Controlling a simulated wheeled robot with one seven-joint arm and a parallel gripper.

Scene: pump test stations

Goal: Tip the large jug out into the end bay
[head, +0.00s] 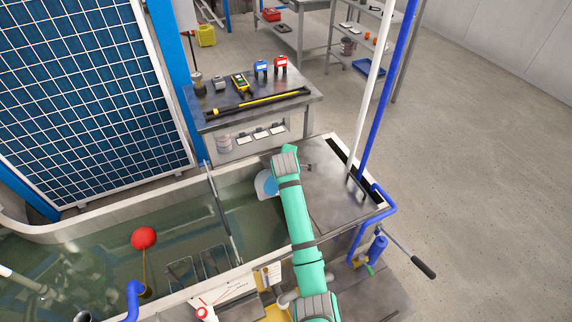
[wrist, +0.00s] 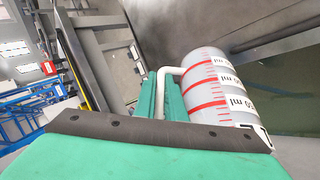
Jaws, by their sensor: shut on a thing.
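The large jug (wrist: 205,88) is clear with red scale marks and a white handle (wrist: 163,85). My gripper (wrist: 158,98) is shut on the handle. In the head view the jug (head: 263,184) shows as a pale shape with blue on it, left of my wrist. It is above the end bay (head: 256,222), the right-hand part of the water tank, right of the divider (head: 222,215). The jug looks tilted in the wrist view, but that camera is itself turned. Its contents and any pouring stream cannot be made out. My arm hides part of the bay.
A steel deck (head: 335,185) covers the tank's right end, with white and blue upright pipes beside it. A bench (head: 225,115) with tools stands behind. A red float (head: 144,238) is in the left part of the tank. Open floor lies to the right.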

